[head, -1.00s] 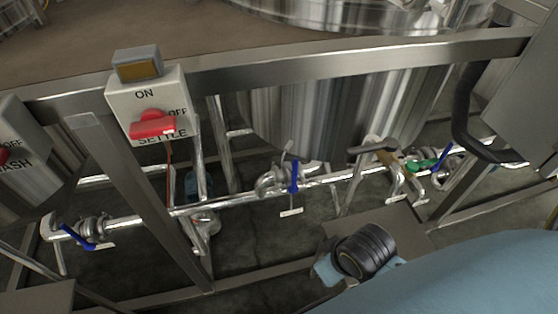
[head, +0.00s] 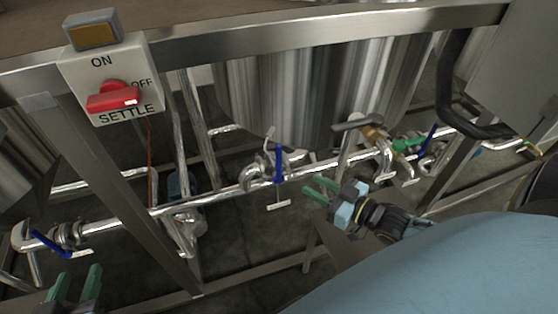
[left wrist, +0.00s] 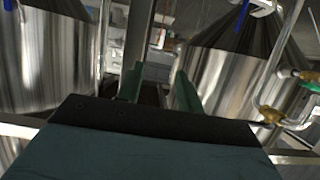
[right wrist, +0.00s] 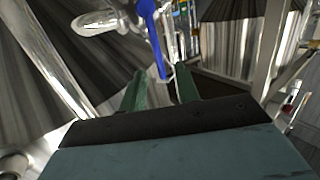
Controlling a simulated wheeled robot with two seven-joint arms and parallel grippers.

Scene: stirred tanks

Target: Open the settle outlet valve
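The SETTLE switch box (head: 112,80) stands at the upper left. My right gripper (head: 316,190) is open and empty, just right of and slightly below the blue handle. In the right wrist view a blue handle (right wrist: 153,38) stands upright just beyond the open fingers (right wrist: 161,85). My left gripper (head: 76,284) is open and empty at the lower left; its open fingers also show in the left wrist view (left wrist: 158,85).
Another blue-handled valve (head: 50,243) is at the left pipe end. A dark lever (head: 358,122) on a brass fitting, a green handle (head: 407,144) and a further blue handle (head: 427,138) are at right. A steel frame rail (head: 260,47) crosses above the pipe.

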